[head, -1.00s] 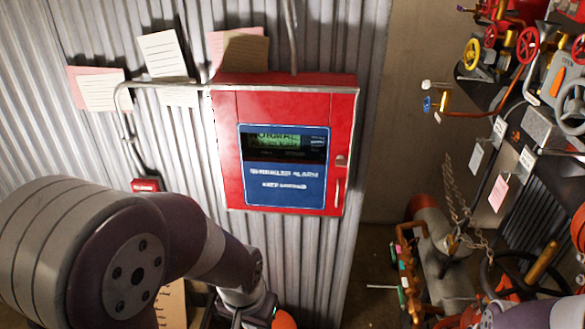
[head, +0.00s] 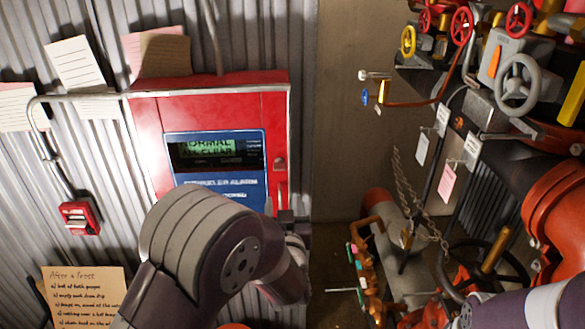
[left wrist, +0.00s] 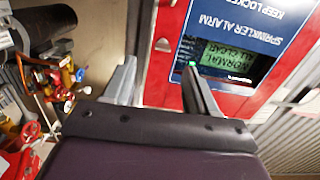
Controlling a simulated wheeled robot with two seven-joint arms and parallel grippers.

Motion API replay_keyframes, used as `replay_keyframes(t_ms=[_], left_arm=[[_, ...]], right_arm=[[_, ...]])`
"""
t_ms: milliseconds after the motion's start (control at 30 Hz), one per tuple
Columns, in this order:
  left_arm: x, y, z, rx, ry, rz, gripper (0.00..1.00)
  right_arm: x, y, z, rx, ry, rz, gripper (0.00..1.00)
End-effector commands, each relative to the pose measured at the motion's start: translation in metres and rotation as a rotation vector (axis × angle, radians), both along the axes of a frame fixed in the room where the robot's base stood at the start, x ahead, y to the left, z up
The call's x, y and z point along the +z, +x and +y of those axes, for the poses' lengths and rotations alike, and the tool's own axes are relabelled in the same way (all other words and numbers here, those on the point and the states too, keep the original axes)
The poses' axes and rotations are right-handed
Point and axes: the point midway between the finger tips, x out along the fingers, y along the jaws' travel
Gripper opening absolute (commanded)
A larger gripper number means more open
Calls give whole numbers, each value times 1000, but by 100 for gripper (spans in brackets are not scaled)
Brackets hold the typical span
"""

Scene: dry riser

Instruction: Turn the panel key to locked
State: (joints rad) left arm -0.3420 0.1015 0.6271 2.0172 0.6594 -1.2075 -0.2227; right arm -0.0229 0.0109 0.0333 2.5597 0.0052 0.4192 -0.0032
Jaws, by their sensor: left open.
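The red sprinkler alarm panel (head: 210,105) hangs on the corrugated wall, its display reading NORMAL. My left gripper (left wrist: 162,78) is open and empty, apart from the key. In the head view, my left arm hides the panel's lower part and most of that gripper (head: 291,222).
A conduit (head: 75,98) bends down to a small red box (head: 79,218) at left. Paper notes (head: 75,62) are on the wall. Red pipework (head: 555,205), valve wheels (head: 515,85) and hanging tags (head: 447,183) crowd the right. Bare wall (head: 345,90) lies between.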

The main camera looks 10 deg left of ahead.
Motion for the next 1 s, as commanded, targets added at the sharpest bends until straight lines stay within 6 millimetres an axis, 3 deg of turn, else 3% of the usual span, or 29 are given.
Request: replay_keyframes(t_ms=[167,400,600,1000], left_arm=[[12,16,9,16,29,-39,57],[13,76,26,15,28,-37,57],[12,110,35,13,28,-38,57],[9,121,38,11,27,-37,57]], right_arm=[[9,0,0,0,0,0,0],[31,0,0,0,0,0,0],[41,0,0,0,0,0,0],[43,0,0,0,0,1,0]])
